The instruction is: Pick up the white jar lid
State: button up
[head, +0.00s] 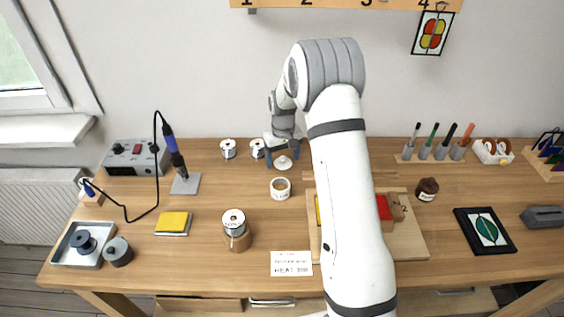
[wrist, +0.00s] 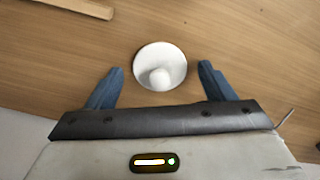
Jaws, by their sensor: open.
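The white jar lid (head: 284,163) lies on the wooden table behind a small white jar (head: 280,188). It is a round disc with a knob on top. In the wrist view the lid (wrist: 160,66) lies knob up, between and slightly beyond the fingertips. My gripper (head: 282,157) is just behind and around the lid's far side in the head view. Its two blue fingers stand wide apart with nothing between them in the wrist view (wrist: 162,72), and no contact with the lid shows.
Two solder spools (head: 228,149) stand left of my gripper. A wooden board (head: 405,240) with coloured pieces lies partly hidden behind my arm. A copper-coloured can (head: 238,240) stands at the front. A wooden strip (wrist: 75,8) lies near the lid in the wrist view.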

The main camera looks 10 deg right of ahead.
jog(key=shift+c, duration=0.4)
jog(key=c, duration=1)
